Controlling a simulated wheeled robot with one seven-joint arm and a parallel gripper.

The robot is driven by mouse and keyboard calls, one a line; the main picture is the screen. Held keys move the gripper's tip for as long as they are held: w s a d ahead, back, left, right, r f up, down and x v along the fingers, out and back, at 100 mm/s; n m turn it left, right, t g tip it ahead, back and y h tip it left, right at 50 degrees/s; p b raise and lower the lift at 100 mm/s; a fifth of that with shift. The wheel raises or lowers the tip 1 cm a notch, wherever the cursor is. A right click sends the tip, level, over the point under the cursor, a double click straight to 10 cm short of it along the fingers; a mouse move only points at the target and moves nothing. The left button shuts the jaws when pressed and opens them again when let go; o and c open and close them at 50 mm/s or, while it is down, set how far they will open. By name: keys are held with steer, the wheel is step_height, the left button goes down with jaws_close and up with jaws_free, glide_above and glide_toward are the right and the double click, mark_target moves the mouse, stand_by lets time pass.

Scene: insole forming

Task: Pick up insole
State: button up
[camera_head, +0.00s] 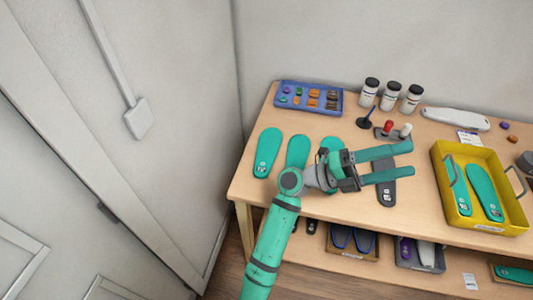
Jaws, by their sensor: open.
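Three green insoles lie side by side at the left of the wooden table: one at the far left (267,150), one in the middle (297,149) and one partly hidden behind my gripper (331,145). A dark grey insole (384,188) lies to their right, partly covered by the fingers. Two more green insoles, a left one (459,192) and a right one (485,191), lie in a yellow tray (488,230). My gripper (410,160) is open and empty, its fingers pointing right above the dark insole. The height of the fingers above it is unclear.
A blue tray (283,101) of small parts stands at the back left. Several bottles (391,97), small stamp-like items (386,128) and a white tool (455,119) stand along the back. Bins (352,241) fill the lower shelf. Walls close off the left and back.

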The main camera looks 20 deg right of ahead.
step_height(320, 180, down, 3)
steer(key=d+m+y, duration=0.2)
steer(key=y, duration=0.2)
steer(key=n+t+y, duration=0.2)
steer(key=t+y, duration=0.9)
steer(key=y, duration=0.6)
glide_above(262, 168)
step_height(262, 168, down, 11)
step_height(262, 168, down, 11)
steer(key=shift+r, duration=0.1)
steer(key=c, duration=1.1)
